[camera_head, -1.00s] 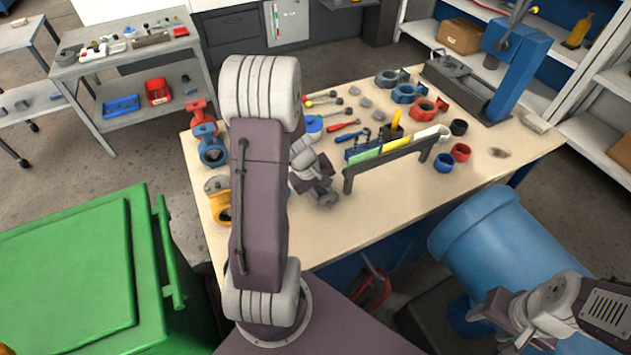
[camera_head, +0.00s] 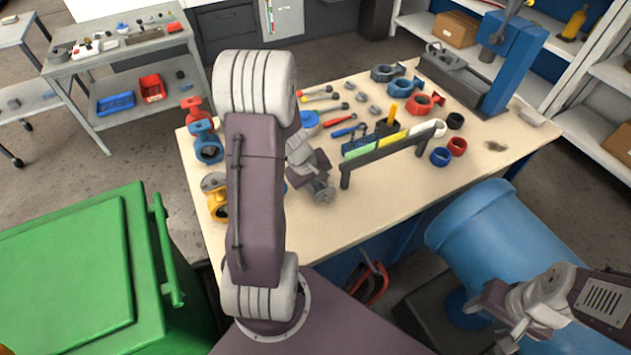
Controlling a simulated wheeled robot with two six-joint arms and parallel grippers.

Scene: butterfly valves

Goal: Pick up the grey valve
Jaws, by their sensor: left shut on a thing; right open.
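A dark grey valve (camera_head: 383,73) lies at the back of the wooden workbench (camera_head: 400,210). A blue valve (camera_head: 402,89) and a red valve (camera_head: 420,103) lie in a row in front of it. My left gripper (camera_head: 318,190) is low over the middle of the bench, left of the dark rack, well apart from that valve. It is shut on a small grey thing, mostly hidden by the gripper; I cannot tell what it is. My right gripper (camera_head: 497,322) is open and empty, in front of the blue barrel.
Red (camera_head: 192,108), blue (camera_head: 208,147) and yellow (camera_head: 216,207) valves stand along the bench's left edge, partly behind my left arm. A dark rack (camera_head: 395,148), tools and rings crowd the middle. A blue barrel (camera_head: 495,240) and green bin (camera_head: 70,270) flank the bench. Its front is clear.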

